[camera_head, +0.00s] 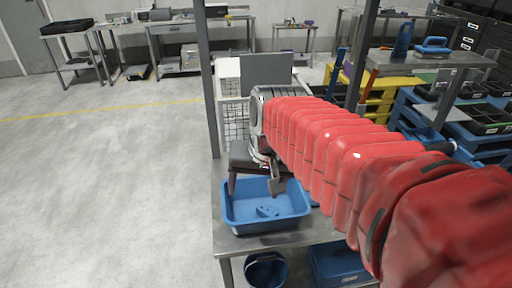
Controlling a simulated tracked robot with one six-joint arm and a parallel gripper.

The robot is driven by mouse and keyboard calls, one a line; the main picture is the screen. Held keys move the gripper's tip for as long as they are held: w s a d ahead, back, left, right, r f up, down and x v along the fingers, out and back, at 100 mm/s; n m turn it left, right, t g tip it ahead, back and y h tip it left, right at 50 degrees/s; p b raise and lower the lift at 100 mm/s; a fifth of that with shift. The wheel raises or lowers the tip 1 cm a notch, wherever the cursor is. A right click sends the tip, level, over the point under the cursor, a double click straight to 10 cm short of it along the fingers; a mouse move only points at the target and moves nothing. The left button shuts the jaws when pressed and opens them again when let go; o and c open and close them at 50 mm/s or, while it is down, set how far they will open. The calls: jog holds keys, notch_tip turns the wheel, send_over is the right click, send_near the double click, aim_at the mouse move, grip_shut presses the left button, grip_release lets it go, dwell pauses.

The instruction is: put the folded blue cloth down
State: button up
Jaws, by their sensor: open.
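A blue tray (236,222) stands on a grey metal table in the middle of the view. A small blue item (267,211) lies on the tray floor; it may be the folded blue cloth, but it is too small to be sure. My gripper (254,192) hangs over the tray's back part with its two fingers apart. I see nothing between the fingers. The blue item is in front of and below them, and appears apart from them. My red-sleeved arm hides the table's right part.
The metal table (228,241) has upright posts, one (208,90) left of my gripper. A white wire basket (233,122) stands behind. A blue bucket (266,271) and a blue crate (338,264) are below. Blue and yellow racks fill the right. The floor at left is clear.

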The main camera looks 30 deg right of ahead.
jog(key=s+a+n+t, duration=0.2)
jog(key=s+a+n, duration=0.3)
jog(key=s+a, duration=0.1)
jog(key=shift+s+a+f+n, duration=0.2)
jog(key=shift+a+f+n, duration=0.05)
jog(key=shift+a+n, duration=0.15)
jog(key=shift+c, duration=0.4)
